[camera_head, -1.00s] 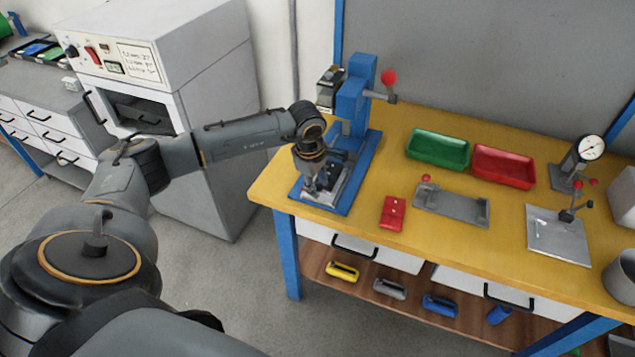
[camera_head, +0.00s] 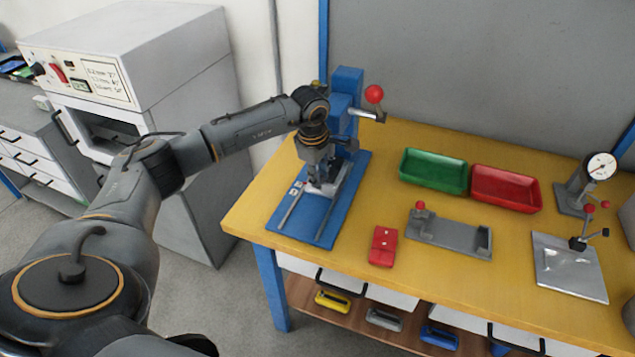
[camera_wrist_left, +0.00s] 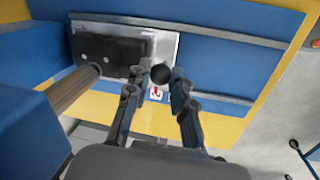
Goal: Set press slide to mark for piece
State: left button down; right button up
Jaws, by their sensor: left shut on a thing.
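The blue press (camera_head: 346,82) stands at the left end of the yellow bench, with a red-balled lever (camera_head: 374,94). Its silver slide (camera_head: 325,188) sits on two rails on the blue base (camera_head: 318,222), under the press head. My left gripper (camera_head: 318,174) reaches down at the front of the slide. In the left wrist view, its fingertips (camera_wrist_left: 157,82) are closed around a round black knob (camera_wrist_left: 160,73) at the edge of the slide plate (camera_wrist_left: 165,45). A dark block (camera_wrist_left: 112,48) lies on the plate. A small white label with a red mark (camera_wrist_left: 156,92) shows beside the knob. My right gripper is out of view.
A red block (camera_head: 383,246) and a grey fixture (camera_head: 448,236) lie right of the base. Green (camera_head: 434,171) and red (camera_head: 506,188) trays stand behind them. A dial gauge (camera_head: 600,167) stands at far right. A white oven (camera_head: 130,80) stands left of the bench.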

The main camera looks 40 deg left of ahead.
pick_arm(q)
jog(key=shift+w+a+r, duration=0.15)
jog(key=shift+w, duration=0.1)
jog(key=shift+r, duration=0.1)
jog(key=c, duration=1.4)
grip_release()
jog(key=shift+o, duration=1.3)
notch_tip(320, 180, up, 11)
jog(key=s, duration=0.2)
jog(key=shift+s+r, duration=0.15)
jog(key=shift+r, duration=0.05)
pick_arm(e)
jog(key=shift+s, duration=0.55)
